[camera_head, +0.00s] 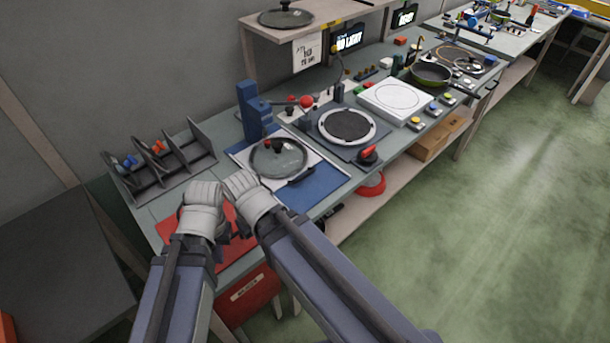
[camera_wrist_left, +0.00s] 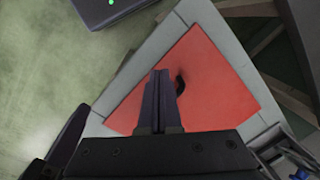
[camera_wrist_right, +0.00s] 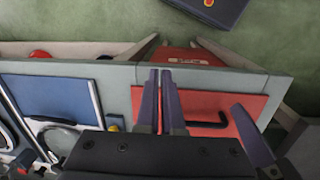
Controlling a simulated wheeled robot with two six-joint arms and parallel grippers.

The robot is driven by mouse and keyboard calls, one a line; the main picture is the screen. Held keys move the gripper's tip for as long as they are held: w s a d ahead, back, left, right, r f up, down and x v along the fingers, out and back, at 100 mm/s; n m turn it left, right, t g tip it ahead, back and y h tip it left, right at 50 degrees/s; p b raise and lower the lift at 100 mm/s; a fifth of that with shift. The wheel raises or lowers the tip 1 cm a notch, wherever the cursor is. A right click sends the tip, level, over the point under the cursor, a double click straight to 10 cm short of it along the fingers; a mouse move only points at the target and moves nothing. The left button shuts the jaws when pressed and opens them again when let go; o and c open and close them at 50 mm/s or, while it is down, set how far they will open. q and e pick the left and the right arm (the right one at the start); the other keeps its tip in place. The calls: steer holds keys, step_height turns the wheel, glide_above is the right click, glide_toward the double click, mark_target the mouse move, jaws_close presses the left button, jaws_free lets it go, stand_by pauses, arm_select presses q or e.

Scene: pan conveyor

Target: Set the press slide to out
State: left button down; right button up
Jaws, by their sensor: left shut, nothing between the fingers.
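A press with a blue upright column (camera_head: 255,112) stands at the back of the bench. In front of it lies a flat blue and white slide plate (camera_head: 318,192) with a black handle along its right side. A glass lid with a dark knob (camera_head: 278,160) sits over the plate. The plate's blue part also shows in the right wrist view (camera_wrist_right: 58,97). My left gripper (camera_wrist_left: 160,75) is shut and empty above a red board (camera_wrist_left: 205,85) with a black handle. My right gripper (camera_wrist_right: 160,72) is over the board's edge, its fingers close together. In the head view my wrists hide the fingertips.
A grey divided rack (camera_head: 165,165) stands left of the press. Right of the slide are a round dark plate unit (camera_head: 348,125), a red-topped knob (camera_head: 368,154) and a white square unit (camera_head: 397,100). A shelf with another lid (camera_head: 286,17) hangs behind. The floor to the right is clear.

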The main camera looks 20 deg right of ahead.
steer(key=o, duration=0.6)
steer(key=w+d+r+m+p, duration=0.1)
steer(key=w+d+m, duration=0.2)
steer(key=w, duration=0.3)
steer(key=w+d+r+m+y+p, duration=0.1)
steer(key=w+d+m, duration=0.3)
steer(key=w+m, duration=0.1)
steer(key=shift+w+d+r+t+p, duration=0.3)
steer(key=shift+w+r+p, duration=0.1)
steer(key=shift+w, duration=0.1)
arm_select(q)
step_height(320, 180, up, 5)
steer(key=p, duration=0.2)
arm_select(e)
steer(key=m+t+y, duration=0.1)
steer(key=m+t, duration=0.1)
steer(key=m, duration=0.7)
glide_toward(306, 174)
arm_select(q)
step_height(306, 174, down, 8)
steer(key=b, duration=0.8)
arm_select(e)
steer(key=shift+g, duration=0.3)
steer(key=f, duration=0.2)
steer(key=w+f, duration=0.1)
steer(key=f, duration=0.4)
steer(key=shift+w+a+f, duration=0.25)
steer(key=shift+w+f, duration=0.1)
jaws_close()
